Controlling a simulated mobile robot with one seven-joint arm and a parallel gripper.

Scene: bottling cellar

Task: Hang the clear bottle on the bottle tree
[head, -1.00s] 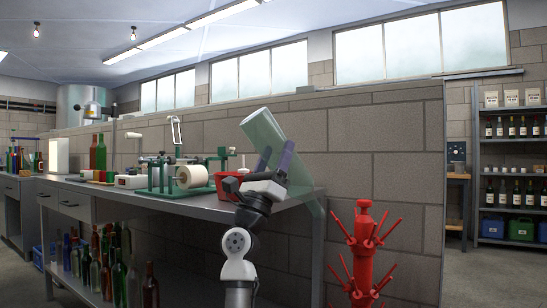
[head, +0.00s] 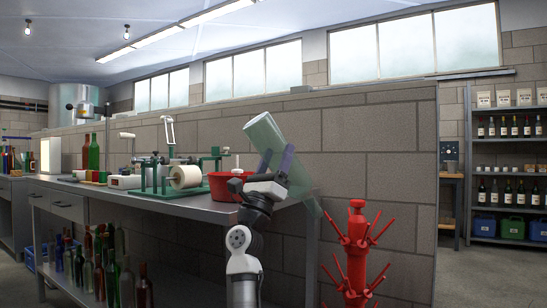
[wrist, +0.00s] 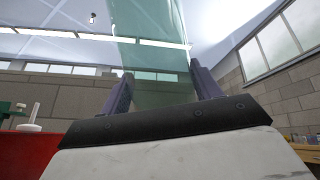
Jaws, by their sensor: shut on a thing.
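My gripper (head: 275,162) is shut on the clear bottle (head: 264,134), a pale green, see-through bottle. The bottle is tilted, its wide end up and to the left, its thin end down to the right past the bench corner. In the wrist view the bottle (wrist: 152,60) stands between the two purple-grey fingers (wrist: 158,95). The bottle tree (head: 356,255) is red, with several pegs angled upward, and stands to the right of my gripper in front of the block wall. Its lower part is cut off by the picture's bottom edge. The bottle is apart from the tree.
A grey workbench (head: 190,208) carries a red tub (head: 222,187) close to my arm and a green labelling device with a white roll (head: 186,177). Several bottles stand on its lower shelf. A stocked shelf (head: 508,170) is at the far right. Floor is free at right.

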